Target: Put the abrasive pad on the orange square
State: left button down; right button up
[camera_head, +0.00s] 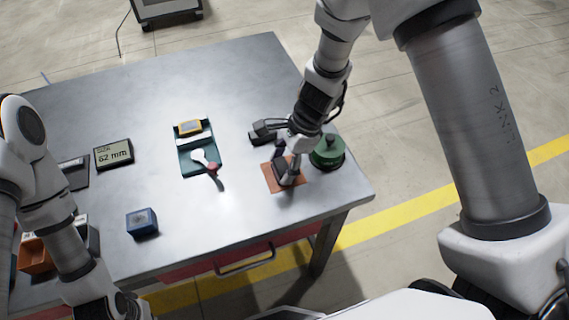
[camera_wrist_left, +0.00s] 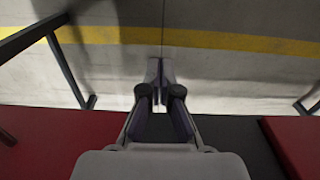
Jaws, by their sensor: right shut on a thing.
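The orange square (camera_head: 270,184) lies flat near the right front corner of the metal table. My right gripper (camera_head: 288,176) is over it, pointing down, and is shut on a small dark thing, apparently the abrasive pad. The fingers largely hide the pad, and I cannot tell whether it touches the square. My left gripper (camera_wrist_left: 154,88) is shut and empty, over the floor by the table's front in the left wrist view.
A green round thing with a dark knob (camera_head: 328,152) stands close right of the square. A green tray (camera_head: 185,165) holds a yellow device and a white-and-red tool. A blue box (camera_head: 142,222) and a display reading 62 mm (camera_head: 113,154) stand left.

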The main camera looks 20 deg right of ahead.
jog(key=o, duration=0.9)
jog(key=shift+f, duration=0.15)
jog(key=shift+c, duration=0.2)
jog(key=o, duration=0.4)
jog(key=shift+w+d, duration=0.1)
jog(key=shift+d, duration=0.05)
jog(key=shift+c, duration=0.2)
jog(key=shift+r, duration=0.2)
jog(key=p+v, duration=0.2)
jog(key=v, duration=1)
